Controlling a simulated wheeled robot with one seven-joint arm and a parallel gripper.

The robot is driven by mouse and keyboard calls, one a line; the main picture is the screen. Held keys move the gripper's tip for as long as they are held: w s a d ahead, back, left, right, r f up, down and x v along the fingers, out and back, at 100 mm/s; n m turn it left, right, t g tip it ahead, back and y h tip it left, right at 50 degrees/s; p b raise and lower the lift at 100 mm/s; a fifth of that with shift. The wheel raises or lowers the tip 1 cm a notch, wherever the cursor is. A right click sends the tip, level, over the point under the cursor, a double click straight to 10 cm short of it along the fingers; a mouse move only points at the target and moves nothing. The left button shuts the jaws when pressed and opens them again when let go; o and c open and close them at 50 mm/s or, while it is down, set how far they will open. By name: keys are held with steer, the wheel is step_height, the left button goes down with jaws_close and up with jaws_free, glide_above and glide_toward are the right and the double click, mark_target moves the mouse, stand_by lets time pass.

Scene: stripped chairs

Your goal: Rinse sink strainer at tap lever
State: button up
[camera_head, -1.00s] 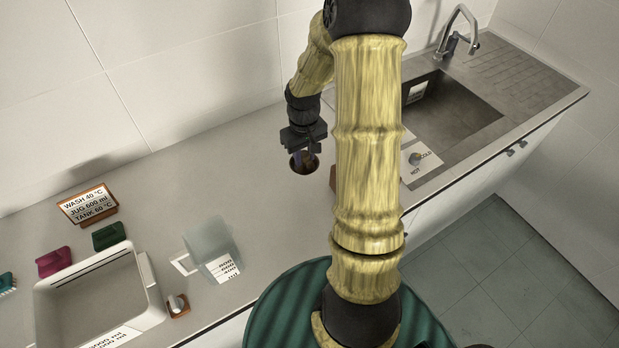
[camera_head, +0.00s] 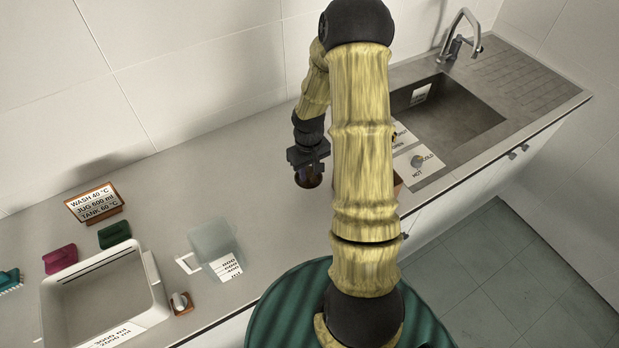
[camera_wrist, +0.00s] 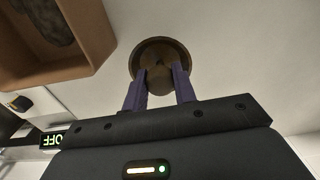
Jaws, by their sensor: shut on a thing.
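My gripper (camera_head: 309,165) is shut on a round bronze-brown sink strainer (camera_wrist: 160,52) and holds it by its near side between two purple fingers. The strainer also shows under the gripper in the head view (camera_head: 309,179), above the grey counter. The sink (camera_head: 462,118) is to the right, partly hidden by my arm. The tap (camera_head: 462,28) with its curved spout and a small lever (camera_head: 455,46) stands at the sink's back edge.
A brown box (camera_wrist: 85,62) with a dark thing inside is near the strainer. A grey tub (camera_head: 152,280), a clear jug (camera_head: 213,245), a sign (camera_head: 94,202) and coloured brushes stand at the left. A ribbed drainboard (camera_head: 525,80) lies right of the sink.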

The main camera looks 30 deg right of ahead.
mark_target(309, 179)
step_height(309, 179, down, 3)
steer(key=shift+a+f+p, duration=0.1)
steer(key=shift+f+p, duration=0.05)
steer(key=shift+p, duration=0.4)
steer(key=shift+f, duration=0.4)
steer(key=shift+f, duration=0.1)
steer(key=o, duration=1)
step_height(309, 179, up, 12)
steer(key=b, duration=0.3)
